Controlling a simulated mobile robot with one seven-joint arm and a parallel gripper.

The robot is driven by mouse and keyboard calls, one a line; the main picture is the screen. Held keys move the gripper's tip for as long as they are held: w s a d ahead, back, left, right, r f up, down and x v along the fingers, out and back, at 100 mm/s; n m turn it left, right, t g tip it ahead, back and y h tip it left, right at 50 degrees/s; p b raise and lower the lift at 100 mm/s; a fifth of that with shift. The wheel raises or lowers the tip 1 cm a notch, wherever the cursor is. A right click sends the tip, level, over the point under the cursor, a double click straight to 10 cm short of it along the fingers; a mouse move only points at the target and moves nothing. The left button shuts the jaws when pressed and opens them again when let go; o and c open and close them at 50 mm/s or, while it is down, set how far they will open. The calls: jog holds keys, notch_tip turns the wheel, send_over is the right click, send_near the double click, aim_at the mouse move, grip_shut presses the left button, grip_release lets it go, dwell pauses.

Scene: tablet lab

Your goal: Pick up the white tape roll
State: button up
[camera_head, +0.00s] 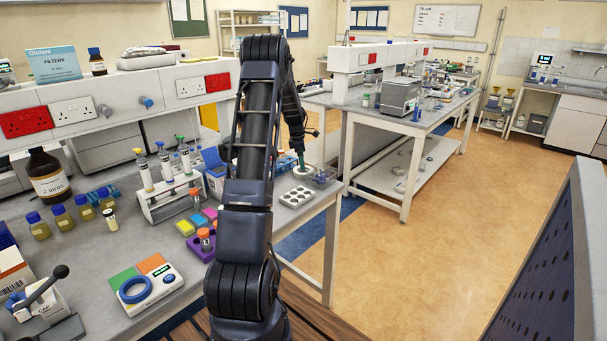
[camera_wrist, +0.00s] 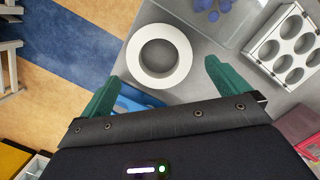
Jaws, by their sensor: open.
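The white tape roll (camera_wrist: 133,58) lies flat on the grey bench near its edge in the wrist view. It is a thick white ring with the grey bench top visible through its hole. In the head view the roll (camera_head: 303,174) shows small beneath my gripper (camera_head: 301,160), partly hidden. In the wrist view my gripper (camera_wrist: 162,70) is open and empty. Its two green fingers stand wide apart, one toward each side of the roll. The roll sits ahead of and between the fingertips; the height gap cannot be told.
A white rack with round holes (camera_wrist: 290,45) stands right of the roll. A clear tray with blue pieces (camera_wrist: 210,8) is above it. A blue object (camera_wrist: 135,100) lies between the fingers. A purple holder with a tube (camera_head: 205,243) is near my arm. The bench edge drops to the floor.

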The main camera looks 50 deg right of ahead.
jog(key=shift+s+d+f, duration=0.1)
jog(key=shift+d+f, duration=0.05)
jog(key=shift+f, duration=1.2)
jog(key=shift+s+d+f, duration=0.1)
jog(key=shift+d+f, duration=0.05)
jog(key=shift+f, duration=1.15)
jog(key=shift+c, duration=0.2)
jog(key=c, duration=0.8)
jog(key=shift+o, duration=0.2)
